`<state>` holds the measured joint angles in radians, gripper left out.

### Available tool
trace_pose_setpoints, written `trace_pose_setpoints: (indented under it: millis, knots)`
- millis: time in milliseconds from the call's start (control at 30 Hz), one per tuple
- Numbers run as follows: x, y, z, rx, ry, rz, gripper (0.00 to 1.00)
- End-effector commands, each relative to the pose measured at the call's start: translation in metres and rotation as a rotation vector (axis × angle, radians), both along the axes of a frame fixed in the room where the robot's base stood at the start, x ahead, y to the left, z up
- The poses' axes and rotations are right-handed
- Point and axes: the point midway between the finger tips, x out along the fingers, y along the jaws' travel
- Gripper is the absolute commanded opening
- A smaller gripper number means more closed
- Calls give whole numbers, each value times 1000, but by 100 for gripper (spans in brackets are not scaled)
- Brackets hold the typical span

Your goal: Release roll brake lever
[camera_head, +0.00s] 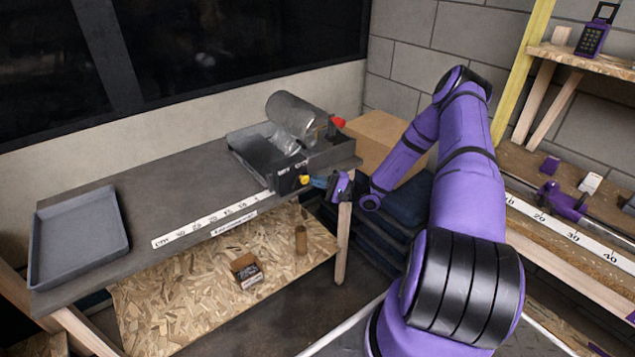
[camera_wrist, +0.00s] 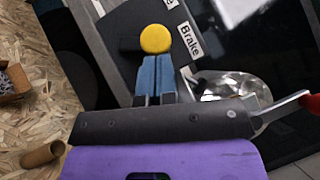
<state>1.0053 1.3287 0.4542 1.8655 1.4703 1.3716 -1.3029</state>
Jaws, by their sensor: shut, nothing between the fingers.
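The roll dispenser (camera_head: 262,155) stands at the right end of the grey bench. Its brake lever shows as a round yellow knob (camera_head: 304,180) on the dark front end; the knob also shows in the wrist view (camera_wrist: 155,38), beside a white "Brake" label (camera_wrist: 190,40). My gripper (camera_head: 319,182) is right of the knob. In the wrist view its blue fingers (camera_wrist: 155,62) are shut together with nothing between them, tips at the knob's lower edge. I cannot tell whether they touch it. The lever's shaft is hidden.
A grey tray (camera_head: 80,232) sits at the bench's left end.

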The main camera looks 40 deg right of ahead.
Motion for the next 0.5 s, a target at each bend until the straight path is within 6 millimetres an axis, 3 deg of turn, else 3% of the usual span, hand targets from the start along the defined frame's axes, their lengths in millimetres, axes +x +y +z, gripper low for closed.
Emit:
trace_pose_setpoints:
  millis: [500]
  knots:
    - [0,5,9,-140,-6,3,0]
